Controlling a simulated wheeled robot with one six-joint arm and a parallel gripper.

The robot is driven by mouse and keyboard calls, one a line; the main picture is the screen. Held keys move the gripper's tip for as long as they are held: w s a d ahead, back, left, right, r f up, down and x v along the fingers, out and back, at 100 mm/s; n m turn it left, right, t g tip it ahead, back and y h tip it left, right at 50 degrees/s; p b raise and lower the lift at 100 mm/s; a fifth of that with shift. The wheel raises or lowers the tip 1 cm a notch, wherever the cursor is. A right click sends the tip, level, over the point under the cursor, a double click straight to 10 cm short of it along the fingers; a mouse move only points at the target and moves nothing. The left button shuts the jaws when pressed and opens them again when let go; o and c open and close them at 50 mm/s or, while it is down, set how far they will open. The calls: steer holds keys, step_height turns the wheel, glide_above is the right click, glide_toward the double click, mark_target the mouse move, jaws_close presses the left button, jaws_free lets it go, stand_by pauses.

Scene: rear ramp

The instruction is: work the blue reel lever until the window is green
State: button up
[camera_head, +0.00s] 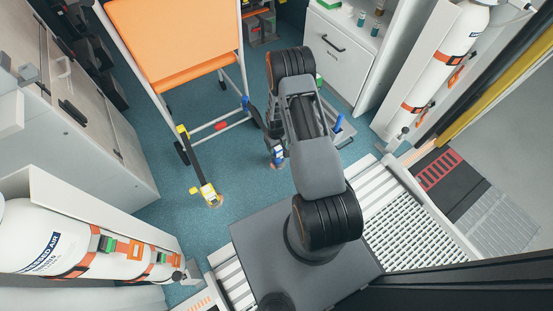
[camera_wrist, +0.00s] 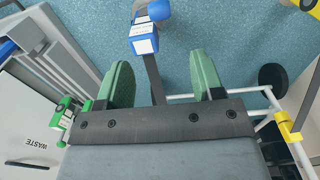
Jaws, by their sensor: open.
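The blue reel (camera_wrist: 145,38) shows near the top of the wrist view, with a white label on its face. Its blue rounded lever end (camera_wrist: 159,10) is at the picture's top edge. A dark strap (camera_wrist: 154,82) runs from the reel down between my fingers and behind the gripper body. My gripper (camera_wrist: 164,80) is open, its two green fingers apart and empty, with the reel beyond their tips. In the head view the blue reel (camera_head: 278,155) sits low near the floor beside my arm. I cannot make out the colour of any window.
An orange wheeled chair (camera_head: 175,40) stands at upper left. A yellow reel (camera_head: 207,192) with a strap is on the floor left of the blue one. A white waste cabinet (camera_wrist: 30,125) is left in the wrist view.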

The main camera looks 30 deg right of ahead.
mark_target(277, 159)
step_height(277, 159, down, 12)
steer(key=b, duration=0.4)
steer(key=shift+f, duration=0.25)
